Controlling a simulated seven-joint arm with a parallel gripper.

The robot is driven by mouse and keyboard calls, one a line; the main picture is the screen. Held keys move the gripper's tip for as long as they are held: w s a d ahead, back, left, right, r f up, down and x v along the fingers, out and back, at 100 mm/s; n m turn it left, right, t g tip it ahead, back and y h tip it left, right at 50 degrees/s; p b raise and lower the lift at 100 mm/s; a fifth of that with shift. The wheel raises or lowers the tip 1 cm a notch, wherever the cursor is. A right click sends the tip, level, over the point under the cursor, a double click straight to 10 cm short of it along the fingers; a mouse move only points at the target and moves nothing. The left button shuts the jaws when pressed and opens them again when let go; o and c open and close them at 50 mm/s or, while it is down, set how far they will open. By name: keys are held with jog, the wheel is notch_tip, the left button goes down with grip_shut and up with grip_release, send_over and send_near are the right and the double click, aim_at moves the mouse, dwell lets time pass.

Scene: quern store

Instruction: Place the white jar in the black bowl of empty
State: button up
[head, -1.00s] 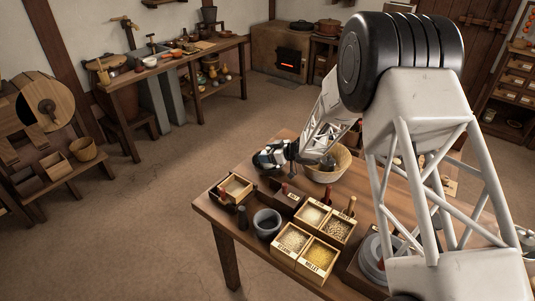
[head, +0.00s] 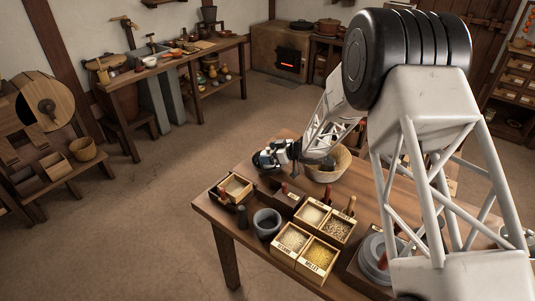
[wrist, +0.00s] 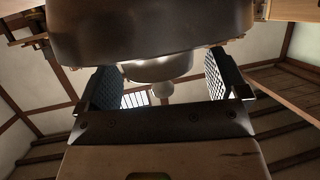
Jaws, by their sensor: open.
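In the wrist view, which looks upside down, a large dark bowl (wrist: 150,38) fills the top. A pale grey-white jar shape with a round knob (wrist: 161,89) shows at its rim, between my fingers. It appears to be in the bowl, but its base is hidden. My gripper (wrist: 165,80) is open, with one finger on each side of the jar and visible gaps. In the head view my gripper (head: 263,160) is over the far left part of the table; it largely hides the bowl and jar there.
The table (head: 215,208) holds a wicker basket (head: 340,161) just right of the gripper. Nearer are a grey mortar (head: 267,222), small wooden boxes, a grain tray (head: 313,239) and a grey quern (head: 372,260). Open floor lies left of the table.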

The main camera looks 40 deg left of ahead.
jog(key=v, duration=0.3)
jog(key=shift+w+d+r, duration=0.15)
jog(key=shift+d+r, duration=0.05)
jog(key=shift+d, duration=0.15)
notch_tip(320, 180, up, 7)
dwell(0.9)
